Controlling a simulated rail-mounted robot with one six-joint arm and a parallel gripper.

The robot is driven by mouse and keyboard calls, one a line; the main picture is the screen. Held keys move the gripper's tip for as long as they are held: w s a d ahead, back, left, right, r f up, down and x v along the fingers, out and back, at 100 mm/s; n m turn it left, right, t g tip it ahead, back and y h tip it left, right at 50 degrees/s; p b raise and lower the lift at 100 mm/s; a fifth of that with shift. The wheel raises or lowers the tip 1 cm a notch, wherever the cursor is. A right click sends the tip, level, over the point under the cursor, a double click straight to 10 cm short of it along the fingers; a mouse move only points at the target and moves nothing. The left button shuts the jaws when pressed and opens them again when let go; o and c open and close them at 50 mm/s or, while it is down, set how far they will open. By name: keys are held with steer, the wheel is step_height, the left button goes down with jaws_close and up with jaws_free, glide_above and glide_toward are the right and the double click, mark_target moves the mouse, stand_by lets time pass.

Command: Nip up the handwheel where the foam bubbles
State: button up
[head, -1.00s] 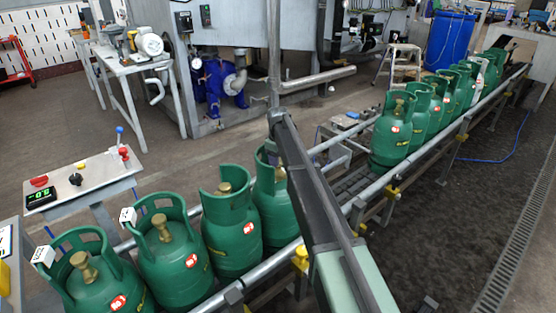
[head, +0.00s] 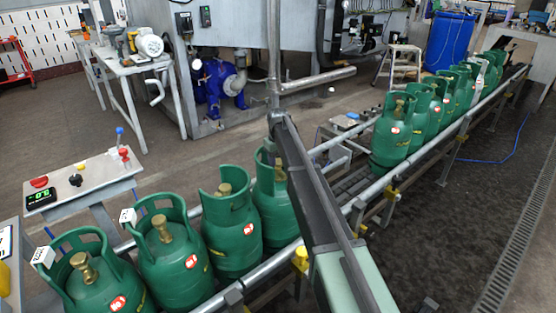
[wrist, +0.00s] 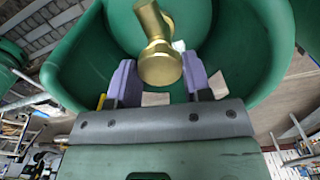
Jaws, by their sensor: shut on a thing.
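In the wrist view a brass valve (wrist: 153,25) stands inside the collar of a green cylinder (wrist: 245,45). Its round brass handwheel (wrist: 160,68) faces me, between the purple finger pads of my gripper (wrist: 159,80). My gripper is shut on this handwheel. In the head view the gripper is hidden, behind my arm and near the green cylinder (head: 275,212) beside it. Three more green cylinders with brass valves stand to the left: a near one (head: 95,285), a middle one (head: 175,265) and another (head: 232,235). I can make out no foam in either view.
The conveyor rail (head: 270,268) runs diagonally past the cylinders. Several more green cylinders (head: 393,135) stand farther along it. A control panel (head: 100,180) with knobs and a display is at the left. Dark floor at the right is open.

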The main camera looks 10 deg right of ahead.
mark_target(278, 161)
steer(key=shift+m, duration=0.5)
steer(key=o, duration=0.9)
steer(key=shift+o, duration=0.2)
steer(key=shift+r, duration=0.1)
step_height(278, 161, up, 11)
steer(key=p, duration=1.1)
steer(key=shift+f, duration=0.2)
